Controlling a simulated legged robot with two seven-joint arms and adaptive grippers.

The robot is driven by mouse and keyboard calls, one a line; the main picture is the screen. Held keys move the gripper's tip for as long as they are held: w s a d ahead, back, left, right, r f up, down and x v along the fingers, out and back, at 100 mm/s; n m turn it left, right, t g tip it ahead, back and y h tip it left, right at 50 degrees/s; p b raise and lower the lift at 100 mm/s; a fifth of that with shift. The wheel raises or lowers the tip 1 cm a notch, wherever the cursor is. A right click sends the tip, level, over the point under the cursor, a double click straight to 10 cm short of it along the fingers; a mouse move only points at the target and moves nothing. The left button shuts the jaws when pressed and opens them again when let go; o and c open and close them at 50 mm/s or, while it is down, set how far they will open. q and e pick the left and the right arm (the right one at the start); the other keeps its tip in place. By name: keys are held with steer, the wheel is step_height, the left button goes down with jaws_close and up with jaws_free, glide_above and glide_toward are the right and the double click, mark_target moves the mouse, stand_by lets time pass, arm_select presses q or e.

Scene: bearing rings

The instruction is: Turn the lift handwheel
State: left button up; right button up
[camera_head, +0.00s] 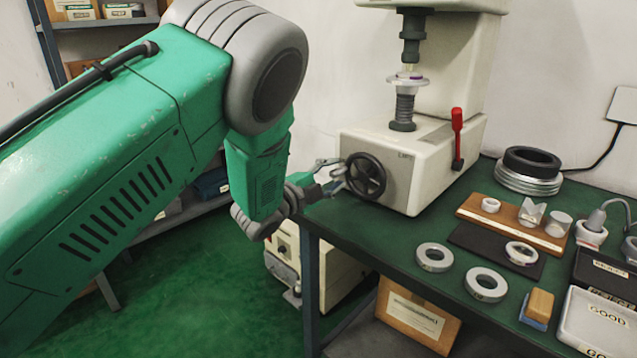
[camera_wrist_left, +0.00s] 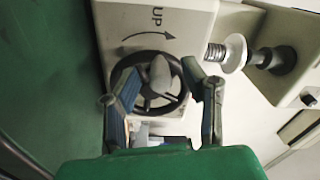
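The lift handwheel (camera_head: 367,177) is a dark spoked wheel on the front left of the cream hardness tester (camera_head: 405,180). In the left wrist view the handwheel (camera_wrist_left: 151,58) has a grey hub, and an "UP" label with a curved arrow is beside it. My left gripper (camera_head: 338,173) is just left of the wheel in the head view. In the wrist view its two fingers are spread apart, with the wheel's hub showing between them; the left gripper (camera_wrist_left: 160,70) looks empty. I cannot tell whether the fingertips touch the rim. My right gripper is not in view.
The threaded lift screw (camera_head: 404,108) carries a round plate (camera_head: 408,81). A red-handled lever (camera_head: 457,138) stands on the tester's right. Rings (camera_head: 435,257), a wooden block rack (camera_head: 480,213) and a "GOOD" tray (camera_head: 600,320) lie on the green bench. Shelving stands behind my arm.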

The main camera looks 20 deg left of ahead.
arm_select(q)
steer(key=v, duration=1)
steer(key=shift+s+a, duration=0.25)
steer(key=shift+s, duration=0.1)
steer(key=shift+f, duration=0.1)
steer(key=s+a+f+n+g+y, duration=0.1)
steer(key=s+f+n+g+y, duration=0.25)
steer(key=s+f+n, duration=0.55)
steer(key=s+a+f+n+g+y, duration=0.15)
steer(key=s+f+g, duration=0.4)
steer(key=f, duration=0.85)
steer(key=s+d+f+n+g, duration=0.1)
steer(key=s+f+n+g, duration=0.2)
steer(key=s, duration=0.8)
steer(key=s+d+f+n+g+y+p, duration=0.1)
steer(key=s+f+n+g, duration=0.3)
steer(key=s, duration=0.8)
steer(key=shift+d+f+g, duration=0.2)
steer(key=shift+d+g, duration=0.1)
steer(key=shift+d, duration=0.2)
steer(key=shift+n, duration=0.25)
